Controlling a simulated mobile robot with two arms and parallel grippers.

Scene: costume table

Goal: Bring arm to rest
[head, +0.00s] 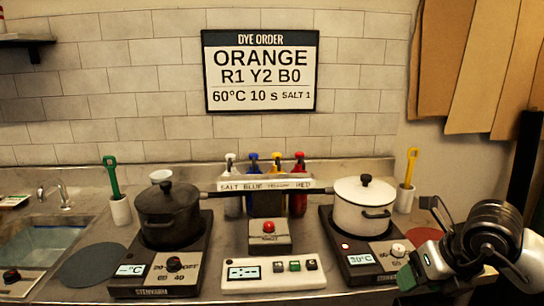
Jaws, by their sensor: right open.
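My right gripper (418,240) is at the right of the head view, beside the right hot plate (360,262). Its two fingers are spread, one up and one low with a green pad, and nothing shows between them. It partly covers a reddish round mat (424,234) behind it. My left gripper does not show.
A black pot (168,212) stands on the left hot plate (158,270), and a white pot (363,208) on the right one. Several bottles stand behind a labelled rack (263,184). A red-button box (269,235), a timer panel (262,273) and a sink (40,245) also show.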

